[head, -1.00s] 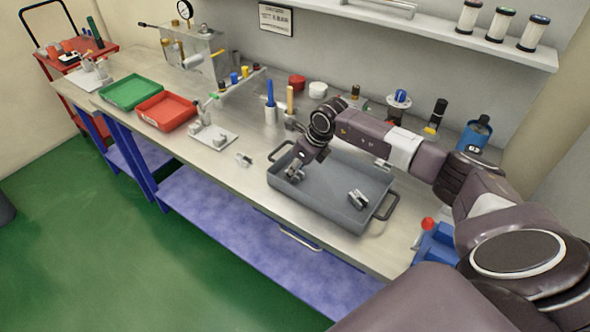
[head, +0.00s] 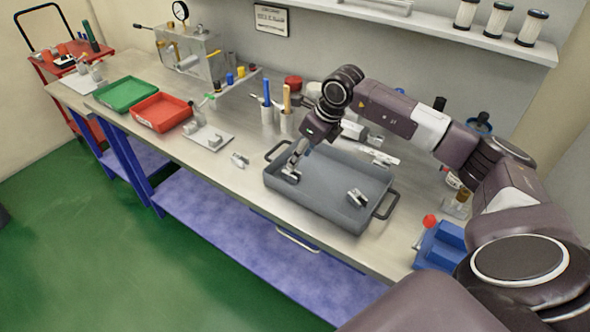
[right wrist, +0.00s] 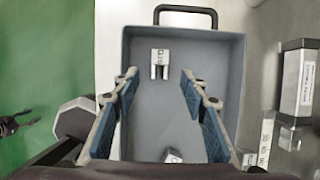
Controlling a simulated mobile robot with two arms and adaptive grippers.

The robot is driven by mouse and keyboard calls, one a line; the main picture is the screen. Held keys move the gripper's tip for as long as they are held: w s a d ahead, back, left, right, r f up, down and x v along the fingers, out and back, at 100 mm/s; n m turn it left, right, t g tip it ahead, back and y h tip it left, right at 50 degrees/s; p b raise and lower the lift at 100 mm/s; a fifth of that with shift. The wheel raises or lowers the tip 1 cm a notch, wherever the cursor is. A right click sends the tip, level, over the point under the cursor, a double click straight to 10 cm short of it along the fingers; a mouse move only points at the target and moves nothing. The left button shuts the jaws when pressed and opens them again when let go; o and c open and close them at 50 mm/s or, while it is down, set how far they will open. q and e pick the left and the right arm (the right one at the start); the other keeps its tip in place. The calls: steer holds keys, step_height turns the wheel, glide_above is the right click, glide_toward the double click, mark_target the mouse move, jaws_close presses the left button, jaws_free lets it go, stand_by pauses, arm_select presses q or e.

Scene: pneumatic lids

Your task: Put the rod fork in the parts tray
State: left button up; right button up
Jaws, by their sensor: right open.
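The grey parts tray (head: 322,197) lies on the bench. Two small silver forked pieces are in it; I cannot tell by looks which is the rod fork. One piece (head: 290,175) lies at the tray's left end, below my right gripper (head: 299,152). The other (head: 357,197) lies toward the right end. In the right wrist view this second piece (right wrist: 160,64) lies near the handle, prongs toward me. The nearer piece (right wrist: 172,156) shows partly at the bottom edge. My right gripper (right wrist: 155,80) is open and empty, above the tray.
Another small silver piece (head: 240,160) lies on the bench left of the tray. Red (head: 161,112) and green (head: 126,94) bins stand farther left. A blue block with a red knob (head: 440,245) is at right.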

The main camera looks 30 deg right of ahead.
steer(key=shift+b+v, duration=0.45)
steer(key=shift+v, duration=1.65)
